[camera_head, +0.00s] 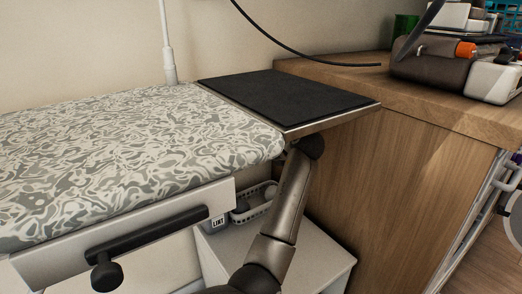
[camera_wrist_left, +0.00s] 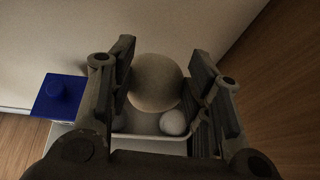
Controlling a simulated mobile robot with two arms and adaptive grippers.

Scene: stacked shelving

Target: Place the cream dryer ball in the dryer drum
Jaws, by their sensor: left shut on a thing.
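In the left wrist view, a large cream ball (camera_wrist_left: 155,80) sits between the two fingers of my left gripper (camera_wrist_left: 161,66), which is shut on it. A smaller white ball (camera_wrist_left: 173,123) lies behind and below it, in a light basket or tray (camera_wrist_left: 148,136). In the head view, my left arm reaches up under the board, and its gripper is hidden there. A white basket (camera_head: 243,215) with a pale ball (camera_head: 270,192) shows beside the arm. My right gripper is not in view. I cannot make out the dryer drum.
A patterned ironing board (camera_head: 120,150) with a black pad (camera_head: 285,95) overhangs the arm. A low white cabinet (camera_head: 320,262) stands below, beside a wooden counter (camera_head: 400,165). A box labelled LINT (camera_head: 217,222) stands by the basket. A blue box (camera_wrist_left: 58,98) shows in the wrist view.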

